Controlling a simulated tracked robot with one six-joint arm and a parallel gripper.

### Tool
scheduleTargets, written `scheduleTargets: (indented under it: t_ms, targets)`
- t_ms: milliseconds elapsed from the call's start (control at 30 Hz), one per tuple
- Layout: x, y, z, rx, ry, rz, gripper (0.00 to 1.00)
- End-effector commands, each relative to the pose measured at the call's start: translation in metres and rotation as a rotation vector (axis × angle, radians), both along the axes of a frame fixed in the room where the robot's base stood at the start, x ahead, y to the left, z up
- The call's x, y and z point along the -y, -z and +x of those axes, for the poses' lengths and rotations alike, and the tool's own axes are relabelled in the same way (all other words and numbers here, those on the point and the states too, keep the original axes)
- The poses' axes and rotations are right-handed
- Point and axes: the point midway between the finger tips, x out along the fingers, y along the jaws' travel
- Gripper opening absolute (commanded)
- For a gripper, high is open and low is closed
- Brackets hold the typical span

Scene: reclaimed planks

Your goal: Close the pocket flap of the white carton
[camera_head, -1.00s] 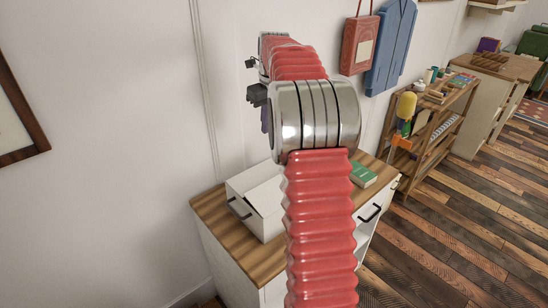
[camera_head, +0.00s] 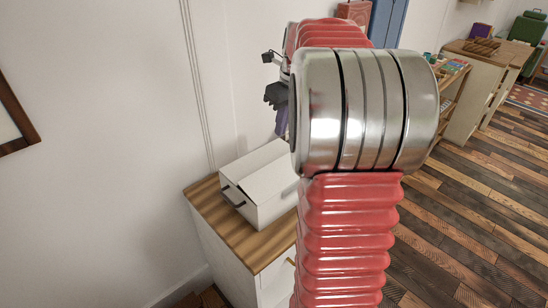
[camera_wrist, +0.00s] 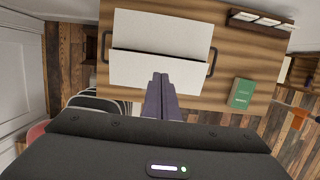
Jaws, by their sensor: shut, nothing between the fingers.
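The white carton (camera_head: 265,200) sits on a wood-topped cabinet, with a dark handle on its near-left side. Its pale flap (camera_head: 268,176) lies over the top at a slight tilt. In the wrist view, two pale panels of the carton (camera_wrist: 160,28) show with a dark slit between them and a handle at each side. My gripper (camera_head: 281,132) is above the carton's far-right part, pointing down, partly hidden by my arm. In the wrist view, its dark purple fingers (camera_wrist: 160,78) are together and empty, overlapping the carton's lower edge. I cannot tell whether they touch it.
The cabinet top (camera_head: 262,247) is bare in front of the carton. A green book (camera_wrist: 242,93) lies to the carton's right in the wrist view, and a dark wooden holder (camera_wrist: 262,21) is at upper right.

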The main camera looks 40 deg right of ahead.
Motion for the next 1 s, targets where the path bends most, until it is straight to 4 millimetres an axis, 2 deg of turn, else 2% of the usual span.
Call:
scheduleTargets:
  t_ms: [167, 367, 1000]
  targets:
    - [0.0, 0.003, 0.001, -0.001, 0.0, 0.001, 0.0]
    - [0.0, 0.02, 0.004, -0.003, 0.001, 0.002, 0.0]
    - [0.0, 0.114, 0.026, -0.004, 0.002, 0.003, 0.0]
